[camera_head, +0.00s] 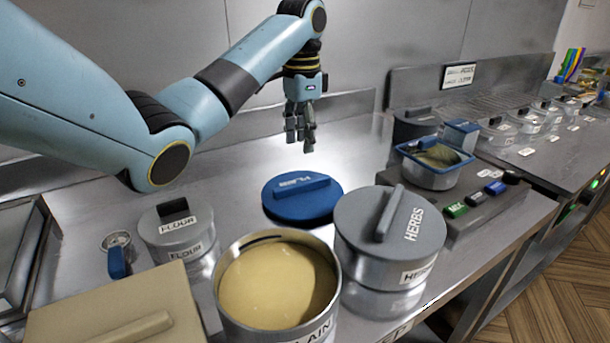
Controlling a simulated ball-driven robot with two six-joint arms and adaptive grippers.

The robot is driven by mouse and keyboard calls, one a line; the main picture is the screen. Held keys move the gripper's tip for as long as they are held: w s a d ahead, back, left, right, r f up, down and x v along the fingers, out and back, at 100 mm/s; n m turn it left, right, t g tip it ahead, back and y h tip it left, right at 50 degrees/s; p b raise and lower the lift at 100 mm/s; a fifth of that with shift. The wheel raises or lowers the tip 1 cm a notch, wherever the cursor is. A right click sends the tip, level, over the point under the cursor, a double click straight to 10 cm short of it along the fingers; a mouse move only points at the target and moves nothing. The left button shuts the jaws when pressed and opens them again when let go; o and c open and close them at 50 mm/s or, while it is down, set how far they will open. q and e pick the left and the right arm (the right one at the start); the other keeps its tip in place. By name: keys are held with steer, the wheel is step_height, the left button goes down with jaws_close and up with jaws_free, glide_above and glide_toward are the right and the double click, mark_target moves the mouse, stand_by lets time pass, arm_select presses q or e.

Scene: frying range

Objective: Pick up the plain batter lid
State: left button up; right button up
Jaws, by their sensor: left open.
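The plain batter lid (302,199) is a blue disc with a raised bar handle and lettering, lying flat on the steel counter. Its lettering faces away from me and looks upside down. The open plain batter pot (222,290), labelled PLAIN and full of pale yellow batter, stands in front of the lid. My left gripper (301,140) hangs above the counter, over and behind the lid, fingers pointing down. It is open and empty, apart from the lid. My right gripper is not in view.
The grey HERBS pot (427,252) stands close to the lid's right. The FLOUR pot (178,245) stands to its left. A blue-rimmed container (434,182) and several coloured blocks sit further right. Bare counter (347,147) lies behind the lid.

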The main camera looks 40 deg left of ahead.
mark_target(303, 183)
arm_select(q)
step_height(303, 183, down, 3)
steer(key=b, duration=0.3)
steer(key=shift+w+a+f, duration=0.1)
steer(key=shift+a+f, duration=0.05)
step_height(303, 183, down, 2)
steer(key=shift+f+b, duration=0.15)
steer(key=shift+b, duration=0.9)
steer(key=shift+w+f, duration=0.1)
steer(key=shift+f, duration=0.2)
step_height(303, 183, down, 3)
steer(key=shift+f, duration=0.75)
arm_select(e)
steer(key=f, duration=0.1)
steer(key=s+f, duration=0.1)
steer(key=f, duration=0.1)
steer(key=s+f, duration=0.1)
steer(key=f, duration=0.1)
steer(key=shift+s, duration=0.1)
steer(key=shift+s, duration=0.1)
arm_select(q)
steer(key=shift+f+p, duration=0.2)
steer(key=shift+p, duration=0.45)
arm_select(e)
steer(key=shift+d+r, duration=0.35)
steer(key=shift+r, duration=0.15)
